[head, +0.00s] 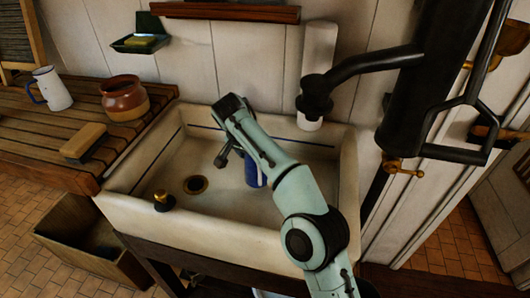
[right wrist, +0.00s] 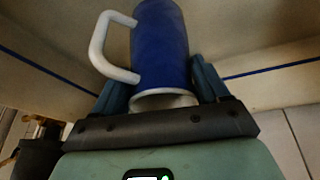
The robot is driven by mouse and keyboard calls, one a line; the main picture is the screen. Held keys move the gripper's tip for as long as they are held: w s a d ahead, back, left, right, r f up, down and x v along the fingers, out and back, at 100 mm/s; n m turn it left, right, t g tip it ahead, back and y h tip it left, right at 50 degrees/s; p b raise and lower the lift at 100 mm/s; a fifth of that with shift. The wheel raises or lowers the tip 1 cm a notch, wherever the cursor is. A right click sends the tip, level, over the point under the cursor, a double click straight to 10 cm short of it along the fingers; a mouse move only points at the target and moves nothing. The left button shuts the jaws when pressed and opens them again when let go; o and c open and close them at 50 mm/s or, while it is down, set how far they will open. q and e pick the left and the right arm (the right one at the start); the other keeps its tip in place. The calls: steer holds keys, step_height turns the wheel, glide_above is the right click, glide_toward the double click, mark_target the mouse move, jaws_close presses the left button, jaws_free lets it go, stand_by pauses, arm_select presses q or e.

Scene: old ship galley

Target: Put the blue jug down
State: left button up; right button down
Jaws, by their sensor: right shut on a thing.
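The blue jug (head: 252,173) is inside the white sink (head: 215,232), partly hidden behind my right arm in the head view. In the right wrist view the blue jug (right wrist: 160,45) has a white handle on the left and a white rim close to the gripper. My right gripper (right wrist: 160,84) is shut on it, with a finger on each side of the body. I cannot tell whether the jug touches the sink floor. My left gripper is in neither view.
A drain (head: 195,184) and a brass-topped plug (head: 162,201) are left of the jug. A black spout (head: 360,66) reaches over the sink's back right. A white mug (head: 52,89), brown pot (head: 124,98) and brush (head: 84,141) occupy the slatted counter (head: 30,135).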

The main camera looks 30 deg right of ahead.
steer(key=shift+w+a+r+p, duration=0.1)
steer(key=shift+w+a+p, duration=1.2)
steer(key=shift+p, duration=0.15)
